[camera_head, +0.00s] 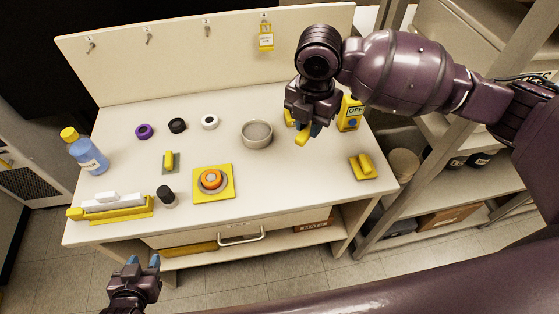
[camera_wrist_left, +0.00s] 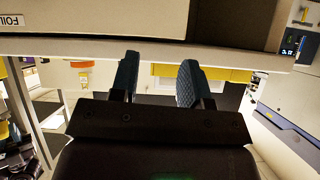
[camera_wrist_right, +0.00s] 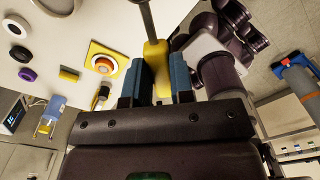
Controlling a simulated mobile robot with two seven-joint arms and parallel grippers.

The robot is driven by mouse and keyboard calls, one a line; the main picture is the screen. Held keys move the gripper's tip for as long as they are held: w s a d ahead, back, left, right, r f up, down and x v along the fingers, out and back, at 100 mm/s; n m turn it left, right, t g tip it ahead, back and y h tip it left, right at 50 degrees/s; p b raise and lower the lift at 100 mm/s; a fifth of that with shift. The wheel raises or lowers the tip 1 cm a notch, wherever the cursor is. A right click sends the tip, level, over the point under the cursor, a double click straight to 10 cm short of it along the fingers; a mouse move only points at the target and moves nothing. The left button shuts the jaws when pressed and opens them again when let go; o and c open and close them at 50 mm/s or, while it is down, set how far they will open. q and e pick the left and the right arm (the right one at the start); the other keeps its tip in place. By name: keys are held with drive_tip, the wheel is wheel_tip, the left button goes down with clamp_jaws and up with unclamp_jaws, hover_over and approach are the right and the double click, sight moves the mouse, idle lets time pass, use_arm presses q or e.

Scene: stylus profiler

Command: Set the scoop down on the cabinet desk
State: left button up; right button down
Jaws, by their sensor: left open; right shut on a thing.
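My right gripper (camera_head: 309,127) is above the right part of the cabinet desk (camera_head: 118,160), right of the grey bowl (camera_head: 257,134). In the right wrist view, my right gripper (camera_wrist_right: 157,78) is shut on the yellow handle of the scoop (camera_wrist_right: 157,60). Its grey shaft runs up out of that view. In the head view only a yellow part of the scoop (camera_head: 302,139) shows below the gripper; its far end cannot be made out. My left gripper (camera_head: 143,261) is open and empty in front of the desk, and shows in the left wrist view (camera_wrist_left: 155,78).
Purple (camera_head: 145,131), black (camera_head: 177,126) and white (camera_head: 210,121) rings lie at the back. An orange button on a yellow plate (camera_head: 213,188), a blue bottle (camera_head: 88,153) and a yellow block (camera_head: 363,167) stand around. Clear desktop lies between plate and block.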

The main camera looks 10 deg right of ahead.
sight(302, 182)
wheel_tip(302, 182, down, 20)
drive_tip(key=shift+r+b, duration=0.15)
drive_tip(key=shift+b, duration=0.95)
drive_tip(key=c, duration=1)
unclamp_jaws()
wheel_tip(302, 182, up, 12)
drive_tip(key=shift+r+p, duration=0.1)
drive_tip(key=shift+p, duration=0.6)
